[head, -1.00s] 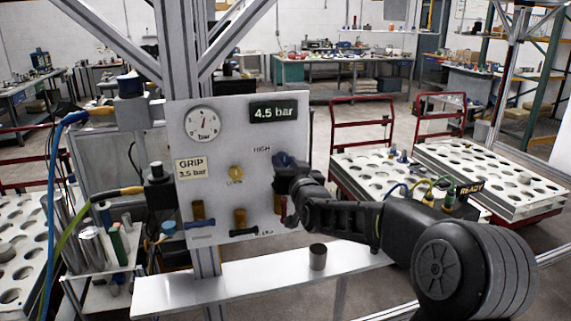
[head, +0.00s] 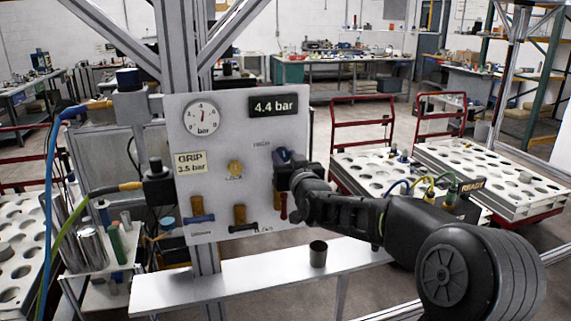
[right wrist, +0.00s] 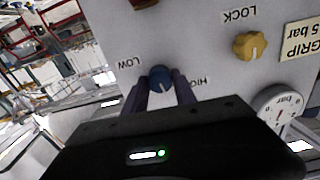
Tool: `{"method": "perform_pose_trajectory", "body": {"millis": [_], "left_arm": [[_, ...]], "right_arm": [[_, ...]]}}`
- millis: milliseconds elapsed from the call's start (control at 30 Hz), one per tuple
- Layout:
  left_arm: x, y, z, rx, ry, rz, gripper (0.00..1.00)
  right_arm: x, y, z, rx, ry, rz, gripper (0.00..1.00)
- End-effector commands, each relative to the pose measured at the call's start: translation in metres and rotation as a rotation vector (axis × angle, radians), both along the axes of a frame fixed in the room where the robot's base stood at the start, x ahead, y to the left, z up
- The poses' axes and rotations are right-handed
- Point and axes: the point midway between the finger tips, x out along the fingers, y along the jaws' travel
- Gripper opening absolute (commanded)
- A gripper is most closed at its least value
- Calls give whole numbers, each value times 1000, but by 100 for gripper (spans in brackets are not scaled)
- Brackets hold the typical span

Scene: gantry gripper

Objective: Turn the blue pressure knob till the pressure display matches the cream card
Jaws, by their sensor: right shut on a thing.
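The blue pressure knob (right wrist: 160,78) sits between the LOW and HIGH labels on the white panel (head: 215,150); it also shows in the head view (head: 283,155), partly hidden by my gripper. My right gripper (right wrist: 162,92) is shut on the knob, one finger on each side. The pressure display (head: 273,106) reads 4.4 bar. The cream card (head: 191,163) reads GRIP 3.5 bar. A round dial gauge (head: 202,117) is at the panel's upper left. My left gripper is not in view.
A yellow LOCK knob (head: 235,168) is left of the blue knob. Coloured valve handles (head: 240,226) line the panel's lower edge. A dark cup (head: 318,254) stands on the shelf (head: 250,275) below. Hoses and a metal frame are at left.

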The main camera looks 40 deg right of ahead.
Motion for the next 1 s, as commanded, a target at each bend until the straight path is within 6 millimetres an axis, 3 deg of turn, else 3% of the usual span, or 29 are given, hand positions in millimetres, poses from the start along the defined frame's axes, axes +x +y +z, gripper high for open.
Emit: {"method": "perform_pose_trajectory", "body": {"millis": [333,700,1000], "left_arm": [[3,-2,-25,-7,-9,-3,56],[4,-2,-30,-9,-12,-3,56],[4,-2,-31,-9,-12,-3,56]], "right_arm": [[0,0,-2,-266,91,0,0],[0,0,0,-553,192,0,0],[0,0,0,-668,233,0,0]]}}
